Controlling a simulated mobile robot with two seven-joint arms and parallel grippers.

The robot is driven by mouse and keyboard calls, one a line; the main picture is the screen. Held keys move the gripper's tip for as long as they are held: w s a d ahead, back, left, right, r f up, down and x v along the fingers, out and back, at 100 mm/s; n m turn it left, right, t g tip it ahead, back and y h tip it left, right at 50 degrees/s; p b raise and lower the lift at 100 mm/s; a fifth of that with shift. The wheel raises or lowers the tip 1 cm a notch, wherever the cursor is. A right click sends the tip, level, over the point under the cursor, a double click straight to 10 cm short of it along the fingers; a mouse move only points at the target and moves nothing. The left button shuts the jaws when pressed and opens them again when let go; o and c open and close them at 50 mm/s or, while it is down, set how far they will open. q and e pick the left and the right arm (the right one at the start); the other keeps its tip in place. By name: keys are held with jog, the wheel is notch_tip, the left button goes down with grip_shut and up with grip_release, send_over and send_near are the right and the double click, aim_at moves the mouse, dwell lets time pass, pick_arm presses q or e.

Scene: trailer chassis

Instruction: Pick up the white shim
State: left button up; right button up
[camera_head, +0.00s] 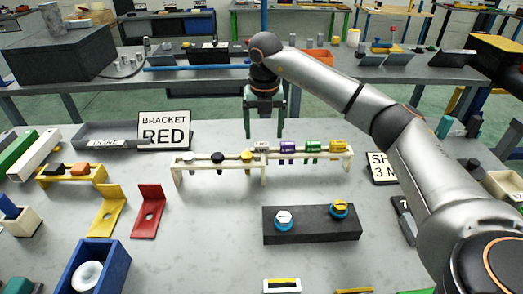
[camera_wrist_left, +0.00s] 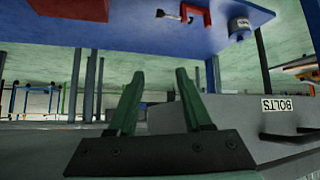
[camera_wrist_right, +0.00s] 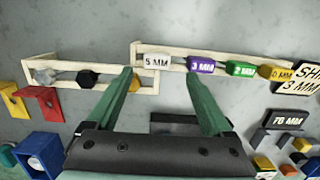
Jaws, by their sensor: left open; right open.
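The white shim (camera_head: 261,147) hangs on the cream rack (camera_head: 345,166), left of the purple, green and yellow shims. In the right wrist view the white shim (camera_wrist_right: 157,61) reads "5 MM". My right gripper (camera_head: 265,125) is open and points down just above the white shim in the head view. In the right wrist view the right gripper (camera_wrist_right: 160,75) has the white shim between its fingertips in the picture, apart from both. My left gripper (camera_wrist_left: 160,76) is open and empty in the left wrist view, and out of the head view.
The purple shim (camera_head: 287,147) is close to the right of the white one. A dark block (camera_head: 345,232) with two bolts stands in front of the rack. A sign reading "BRACKET RED" (camera_head: 164,130) and a grey tray (camera_head: 92,141) are at the back left.

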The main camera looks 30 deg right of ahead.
aim_at(262, 144)
jog(key=f, duration=0.2)
jog(key=w+f, duration=0.1)
jog(key=f, duration=0.2)
jog(key=shift+p, duration=0.35)
jog(key=shift+c, duration=0.2)
grip_shut()
